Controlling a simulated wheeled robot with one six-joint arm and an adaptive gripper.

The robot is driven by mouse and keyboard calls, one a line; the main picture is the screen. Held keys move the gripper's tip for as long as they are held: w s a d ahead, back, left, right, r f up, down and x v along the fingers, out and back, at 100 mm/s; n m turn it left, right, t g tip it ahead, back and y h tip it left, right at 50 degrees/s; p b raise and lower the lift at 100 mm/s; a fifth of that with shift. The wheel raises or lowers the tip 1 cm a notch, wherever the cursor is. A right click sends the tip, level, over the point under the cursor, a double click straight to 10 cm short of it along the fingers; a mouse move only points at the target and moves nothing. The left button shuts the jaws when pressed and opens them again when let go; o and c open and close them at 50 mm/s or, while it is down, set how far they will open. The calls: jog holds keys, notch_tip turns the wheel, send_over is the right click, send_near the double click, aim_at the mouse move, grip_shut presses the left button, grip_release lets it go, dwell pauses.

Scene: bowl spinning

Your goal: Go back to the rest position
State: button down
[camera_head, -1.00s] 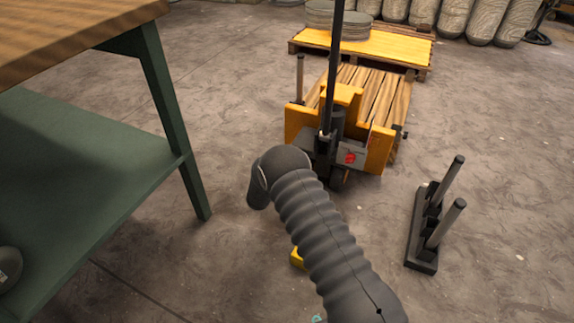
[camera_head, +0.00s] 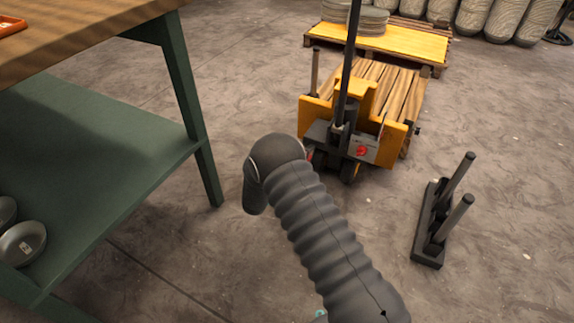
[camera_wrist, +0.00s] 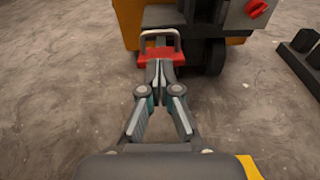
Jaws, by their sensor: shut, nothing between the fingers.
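My gripper (camera_wrist: 160,68) shows in the wrist view with its fingertips together and nothing between them. In the head view my grey ribbed arm covers the lower middle, and the gripper itself is hidden.
The pallet truck (camera_head: 360,150) stands beyond my arm, with a loaded pallet (camera_head: 405,42) behind. A black stand with two posts (camera_head: 435,225) is at right.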

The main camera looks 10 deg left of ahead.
dwell(0.4)
jog(key=s+d+f+m+g+h, duration=0.3)
jog(key=s+d+f+m+g, duration=0.15)
jog(key=s+d, duration=0.2)
jog(key=s+d+r+m+g+h, duration=0.2)
jog(key=s+d+r+m+g, duration=0.35)
jog(key=s+d+m, duration=0.2)
jog(key=s+d+r+m+y, duration=0.3)
jog(key=s+r+m, duration=0.3)
jog(key=s+r, duration=0.3)
jog(key=s+d+r+m+y, duration=0.3)
jog(key=s+d+r+m, duration=0.3)
jog(key=s+r, duration=0.4)
jog(key=s+d+r+m+y, duration=0.4)
jog(key=s+r+m, duration=0.3)
jog(key=r, duration=1.1)
jog(key=s+p, duration=0.1)
jog(key=s, duration=0.2)
jog(key=shift+s+d+m, duration=0.15)
jog(key=shift+d+m, duration=0.25)
